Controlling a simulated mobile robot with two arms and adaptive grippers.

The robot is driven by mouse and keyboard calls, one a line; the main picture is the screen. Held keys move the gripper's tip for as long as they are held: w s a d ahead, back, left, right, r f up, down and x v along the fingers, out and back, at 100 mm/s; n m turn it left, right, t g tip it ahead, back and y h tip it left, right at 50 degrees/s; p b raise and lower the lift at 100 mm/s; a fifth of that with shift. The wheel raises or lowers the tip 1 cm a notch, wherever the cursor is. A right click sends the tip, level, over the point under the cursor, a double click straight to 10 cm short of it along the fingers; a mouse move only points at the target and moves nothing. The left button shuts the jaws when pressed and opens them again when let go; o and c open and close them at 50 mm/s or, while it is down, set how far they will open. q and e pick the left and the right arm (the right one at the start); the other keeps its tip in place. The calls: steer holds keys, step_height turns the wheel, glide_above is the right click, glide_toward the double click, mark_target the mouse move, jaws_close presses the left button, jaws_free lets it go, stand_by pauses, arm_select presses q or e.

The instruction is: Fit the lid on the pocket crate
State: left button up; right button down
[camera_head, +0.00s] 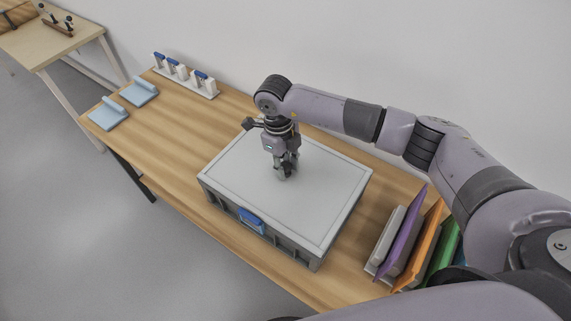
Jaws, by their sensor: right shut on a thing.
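The pocket crate (289,250) is a grey box with dark recesses along its front side and a blue latch (251,220) there. The lid (316,205) is a flat, pale grey panel lying over the crate's top. It looks level and lined up with the crate's edges; I cannot tell whether it is fully seated. My right gripper (286,171) points down at the middle of the lid and is shut on the lid's handle, which the fingers mostly hide. My left gripper is not in view.
The crate stands on a wooden table (230,105). To its right is a rack of upright coloured folders (415,240). At the far left are two light blue pieces (108,114) and a white stand with blue-topped items (184,76). A wall runs behind.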

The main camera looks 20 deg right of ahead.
steer(key=c, duration=1.2)
jaws_free()
step_height(320, 180, up, 12)
steer(key=w, duration=0.1)
steer(key=shift+a, duration=0.45)
